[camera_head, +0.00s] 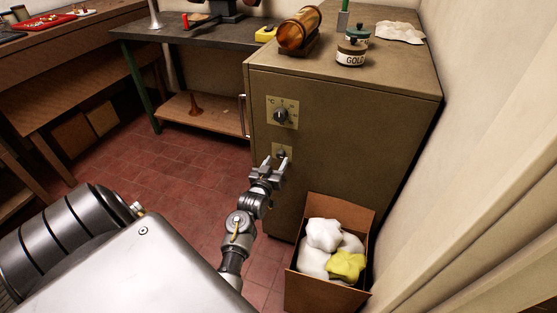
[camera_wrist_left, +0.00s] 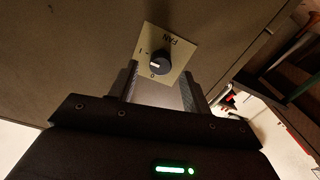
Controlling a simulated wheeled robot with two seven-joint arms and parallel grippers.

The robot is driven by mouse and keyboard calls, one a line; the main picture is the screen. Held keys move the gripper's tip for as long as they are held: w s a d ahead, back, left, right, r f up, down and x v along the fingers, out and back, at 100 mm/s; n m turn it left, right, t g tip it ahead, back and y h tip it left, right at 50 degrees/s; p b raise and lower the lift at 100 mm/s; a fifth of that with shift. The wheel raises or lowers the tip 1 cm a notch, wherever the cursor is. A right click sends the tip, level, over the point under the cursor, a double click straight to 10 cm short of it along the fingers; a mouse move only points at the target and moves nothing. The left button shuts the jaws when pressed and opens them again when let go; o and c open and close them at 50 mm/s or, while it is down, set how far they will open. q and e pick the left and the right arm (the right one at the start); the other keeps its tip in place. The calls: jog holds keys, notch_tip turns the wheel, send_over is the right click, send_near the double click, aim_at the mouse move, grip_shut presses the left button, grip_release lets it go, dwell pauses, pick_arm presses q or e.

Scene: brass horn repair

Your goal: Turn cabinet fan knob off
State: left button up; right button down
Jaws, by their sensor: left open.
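The fan knob (camera_wrist_left: 160,63) is a small dark round knob on a pale plate (camera_wrist_left: 178,52) marked FAN, I and 0, which appears upside down in the left wrist view. I cannot clearly tell which mark the knob points at. In the head view the plate (camera_head: 276,148) sits low on the front of the brown cabinet (camera_head: 355,128). My left gripper (camera_head: 277,161) is open in front of the knob. In the left wrist view its two fingers (camera_wrist_left: 160,80) stand on either side, just short of the knob, with no visible contact. My right gripper is not in view.
A larger dial plate (camera_head: 290,105) is above the fan plate, with a cabinet handle (camera_head: 243,116) to its left. A cardboard box (camera_head: 327,292) with white and yellow cloths stands on the floor at the cabinet's foot. The tiled floor (camera_head: 185,175) left of the arm is clear.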

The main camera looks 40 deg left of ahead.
aim_at(281, 155)
pick_arm(q)
jog(key=shift+x, duration=0.9)
jog(key=shift+w+a, duration=0.1)
jog(key=shift+w, duration=0.1)
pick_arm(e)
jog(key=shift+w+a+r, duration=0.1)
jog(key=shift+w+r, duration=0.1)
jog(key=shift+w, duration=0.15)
